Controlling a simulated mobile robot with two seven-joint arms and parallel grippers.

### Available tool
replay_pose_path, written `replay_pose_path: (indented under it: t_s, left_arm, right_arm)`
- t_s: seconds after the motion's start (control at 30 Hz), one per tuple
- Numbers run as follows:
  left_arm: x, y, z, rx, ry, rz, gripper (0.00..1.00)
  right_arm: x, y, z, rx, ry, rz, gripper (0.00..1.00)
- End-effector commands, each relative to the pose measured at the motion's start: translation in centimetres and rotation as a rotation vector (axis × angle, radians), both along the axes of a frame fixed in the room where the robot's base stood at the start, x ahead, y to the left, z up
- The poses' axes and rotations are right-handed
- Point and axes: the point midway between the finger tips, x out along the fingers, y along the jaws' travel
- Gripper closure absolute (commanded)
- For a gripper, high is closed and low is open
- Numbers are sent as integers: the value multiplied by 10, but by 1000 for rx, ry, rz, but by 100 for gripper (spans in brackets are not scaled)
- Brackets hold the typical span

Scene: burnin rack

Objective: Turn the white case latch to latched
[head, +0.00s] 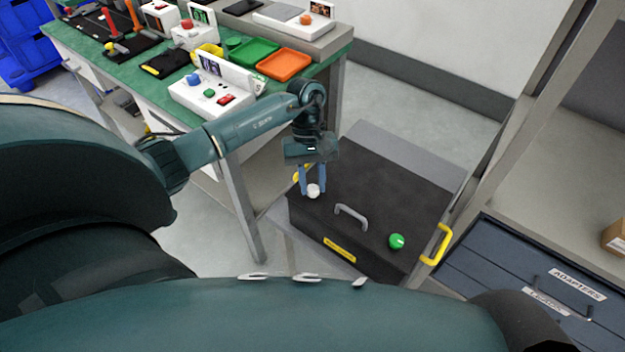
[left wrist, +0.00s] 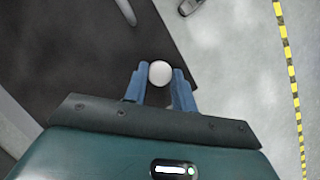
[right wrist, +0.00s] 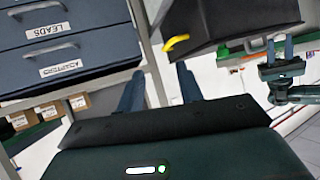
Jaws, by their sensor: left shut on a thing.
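The white case latch (head: 313,190) is a round white knob on the left part of the black case's (head: 375,190) top. My left gripper (head: 313,184) points down over it with its blue fingers on either side. In the left wrist view the white knob (left wrist: 160,74) sits between the fingertips, and the gripper is shut on it. My right gripper (right wrist: 158,85) shows only in the right wrist view, its two fingers spread apart with nothing between them. Any mark on the white knob is too small to read.
A green knob (head: 397,241) and a grey handle (head: 351,215) are on the case top. A yellow handle (head: 436,244) is at its right. A navy drawer cabinet (head: 520,275) stands at right, and a green workbench (head: 130,75) with devices and trays is at the back left.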

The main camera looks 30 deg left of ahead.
Motion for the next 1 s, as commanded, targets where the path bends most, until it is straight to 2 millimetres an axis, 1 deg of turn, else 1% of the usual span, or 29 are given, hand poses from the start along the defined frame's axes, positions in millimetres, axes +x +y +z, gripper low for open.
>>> replay_pose_path:
  t_s: [0.27,0.7,1.0]
  left_arm:
    - [-1,3,-3,3,-2,159,96]
    - [-5,4,-2,2,-1,569,96]
    - [-7,4,-1,2,-1,853,96]
  right_arm:
    - [2,0,-11,25,-7,-7,64]
    - [2,2,-23,69,-6,-19,64]
    - [3,3,-23,90,-12,-23,64]
